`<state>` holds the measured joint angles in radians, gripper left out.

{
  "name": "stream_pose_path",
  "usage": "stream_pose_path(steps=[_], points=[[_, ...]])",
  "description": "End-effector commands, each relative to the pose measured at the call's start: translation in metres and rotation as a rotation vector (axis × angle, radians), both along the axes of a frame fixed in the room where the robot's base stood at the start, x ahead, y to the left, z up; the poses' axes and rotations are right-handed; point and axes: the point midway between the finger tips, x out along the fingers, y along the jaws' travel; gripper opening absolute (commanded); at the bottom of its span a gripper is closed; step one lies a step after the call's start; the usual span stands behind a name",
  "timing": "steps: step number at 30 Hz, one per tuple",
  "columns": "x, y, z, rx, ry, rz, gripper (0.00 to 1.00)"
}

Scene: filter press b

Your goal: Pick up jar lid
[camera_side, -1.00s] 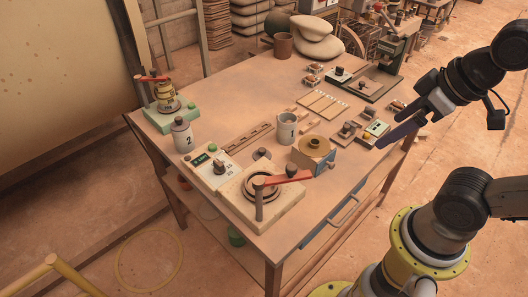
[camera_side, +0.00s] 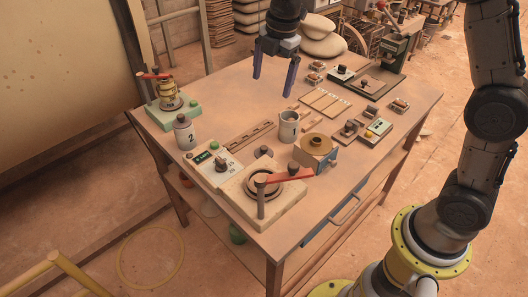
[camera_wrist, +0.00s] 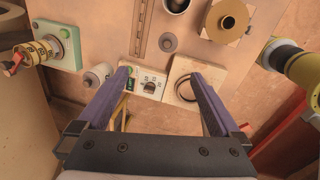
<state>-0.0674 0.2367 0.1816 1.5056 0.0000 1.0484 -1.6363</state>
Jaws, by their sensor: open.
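A small grey round lid with a knob (camera_side: 264,152), which looks like the jar lid, lies on the table between the control panel and the press block. It also shows in the wrist view (camera_wrist: 168,42), above the space between the fingertips. Grey jar 1 (camera_side: 289,127) stands uncovered nearby. Jar 2 (camera_side: 184,133) is topped by a dark cap and stands at the left. My gripper (camera_side: 272,84) is open and empty, pointing down high over the back of the table. In the wrist view its two purple fingers (camera_wrist: 159,75) are wide apart.
The press block (camera_side: 262,195) with a red handle (camera_side: 290,175) stands at the front. A control panel (camera_side: 213,167) and a slotted rail (camera_side: 250,137) lie close by. The table's back left is clear.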

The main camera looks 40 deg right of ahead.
Motion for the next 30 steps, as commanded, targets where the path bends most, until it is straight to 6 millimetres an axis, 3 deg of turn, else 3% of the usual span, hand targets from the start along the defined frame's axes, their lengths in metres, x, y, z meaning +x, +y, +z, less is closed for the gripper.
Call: stream_pose_path(steps=[1,3,7,14,24,30], points=[[0.011,0.004,-0.022,-0.004,0.037,0.012,1.0],[0.021,0.007,-0.045,-0.006,0.075,0.015,1.0],[0.025,0.011,-0.08,-0.011,0.137,0.02,1.0],[0.021,0.013,-0.11,-0.014,0.174,0.024,1.0],[0.021,0.012,-0.169,-0.014,0.172,0.023,1.0],[0.021,0.012,-0.182,-0.013,0.17,0.022,1.0]])
